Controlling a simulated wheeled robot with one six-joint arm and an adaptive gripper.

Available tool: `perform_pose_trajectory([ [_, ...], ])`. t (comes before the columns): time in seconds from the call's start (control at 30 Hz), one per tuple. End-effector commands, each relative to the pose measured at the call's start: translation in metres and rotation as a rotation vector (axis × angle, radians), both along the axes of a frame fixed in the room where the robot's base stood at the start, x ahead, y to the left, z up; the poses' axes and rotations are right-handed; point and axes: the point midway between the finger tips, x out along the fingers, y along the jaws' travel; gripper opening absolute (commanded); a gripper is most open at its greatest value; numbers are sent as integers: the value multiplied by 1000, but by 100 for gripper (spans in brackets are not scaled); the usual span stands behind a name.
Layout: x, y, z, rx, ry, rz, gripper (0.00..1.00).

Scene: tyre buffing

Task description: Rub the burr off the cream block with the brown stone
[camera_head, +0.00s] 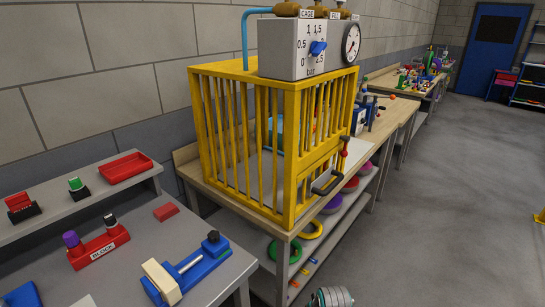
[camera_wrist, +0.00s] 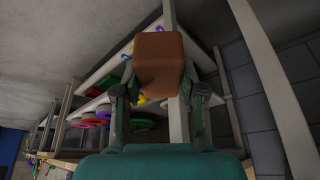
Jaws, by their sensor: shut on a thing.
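The brown stone (camera_wrist: 158,62) is a rounded block between the fingertips of my gripper (camera_wrist: 158,92) in the wrist view. My gripper is shut on it, and the stone sticks out beyond the fingers, clear of other surfaces as far as I can tell. The cream block (camera_head: 161,282) is at the near left end of a blue vise (camera_head: 196,271) on the grey bench at the lower left of the head view. No burr can be made out at this size. My gripper and the stone do not show clearly in the head view, and the cream block does not show in the wrist view.
The grey bench (camera_head: 122,224) also carries a red holder labelled BLOCK (camera_head: 98,250) and a small red block (camera_head: 166,212). A red tray (camera_head: 125,168) sits on the raised shelf. A yellow cage (camera_head: 262,140) stands on the wooden table beside it. Open floor (camera_head: 440,215) lies to the right.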

Motion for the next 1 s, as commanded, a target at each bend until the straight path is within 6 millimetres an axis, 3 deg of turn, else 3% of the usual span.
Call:
perform_pose_trajectory([
  [0.03, -16, -10, -12, -1, 2, -28, 0],
  [0.2, -58, -36, -37, -4, -2, -109, 0],
  [0.4, -89, -52, -53, -6, -7, -166, 0],
  [1.0, -97, -56, -56, -6, -10, -183, 0],
])
